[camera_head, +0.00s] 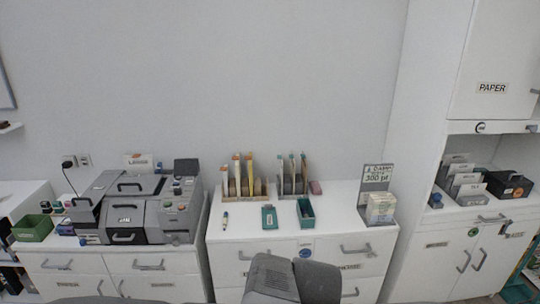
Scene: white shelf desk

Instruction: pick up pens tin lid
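On the white desk top (250,232), near its front edge, lies a flat teal piece with a small pale mark, which looks like the pens tin lid (269,218). To its right is an open teal tin (306,212) with a dark inside; its contents are too small to make out. The two are apart. A grey part of my arm shows at the bottom middle, in front of the drawers and below the lid. My gripper's fingers are not visible.
A pen (225,221) lies left of the lid. Two upright holders with tall items, a wooden-toned one (246,190) and a grey one (293,188), stand behind. A card stand (378,207) is at the right end. A large grey machine (140,215) stands left. Desk top between tin and card stand is clear.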

